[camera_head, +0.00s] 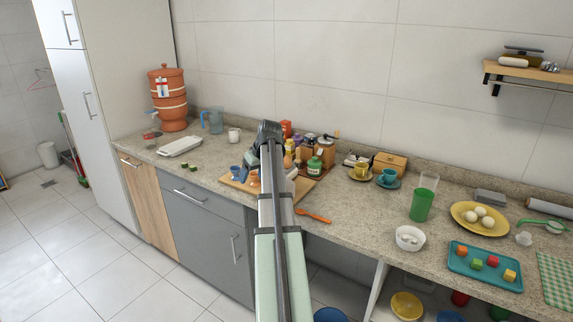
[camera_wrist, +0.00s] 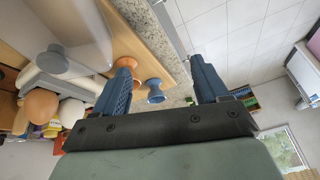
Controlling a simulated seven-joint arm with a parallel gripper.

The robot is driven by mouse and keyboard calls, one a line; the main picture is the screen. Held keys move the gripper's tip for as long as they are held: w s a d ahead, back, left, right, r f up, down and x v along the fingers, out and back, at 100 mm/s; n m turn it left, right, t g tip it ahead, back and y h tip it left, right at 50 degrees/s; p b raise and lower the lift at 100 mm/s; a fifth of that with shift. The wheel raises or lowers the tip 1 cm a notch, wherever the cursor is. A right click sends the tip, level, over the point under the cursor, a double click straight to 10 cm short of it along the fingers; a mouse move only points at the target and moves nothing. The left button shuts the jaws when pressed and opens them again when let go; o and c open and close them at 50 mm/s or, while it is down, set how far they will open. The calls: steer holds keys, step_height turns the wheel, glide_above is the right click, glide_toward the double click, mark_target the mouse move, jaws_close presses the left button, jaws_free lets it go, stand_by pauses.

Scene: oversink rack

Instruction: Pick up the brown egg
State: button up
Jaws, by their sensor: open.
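A smooth, rounded orange-brown shape that looks like the brown egg (camera_wrist: 40,108) is at the left of the wrist view, beside a white rounded thing (camera_wrist: 71,111). In the head view a small brown rounded shape (camera_head: 288,146) shows just right of my gripper, partly crowded by other items. My gripper (camera_head: 262,150) is over the wooden board at the back of the counter. In the wrist view its two blue fingers (camera_wrist: 160,65) are spread with nothing held between them. The brown shape lies outside the fingers, past the left one.
A blue egg cup (camera_wrist: 155,91) and an orange egg cup (camera_wrist: 128,62) are near the fingers. The wooden board (camera_head: 231,182) lies by the counter edge. A yellow plate (camera_head: 460,212) holds white eggs farther right.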

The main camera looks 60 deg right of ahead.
steer(key=h, duration=0.2)
glide_toward(288, 159)
steer(key=d+v, duration=0.1)
steer(key=v, duration=0.2)
steer(key=shift+m+t, duration=0.3)
steer(key=shift+m, duration=0.2)
steer(key=x, duration=0.8)
steer(key=a+x, duration=0.1)
steer(key=x, duration=0.4)
steer(key=shift+s+f, duration=0.15)
steer(key=shift+f, duration=0.05)
steer(key=shift+c, duration=0.5)
steer(key=c, duration=1.1)
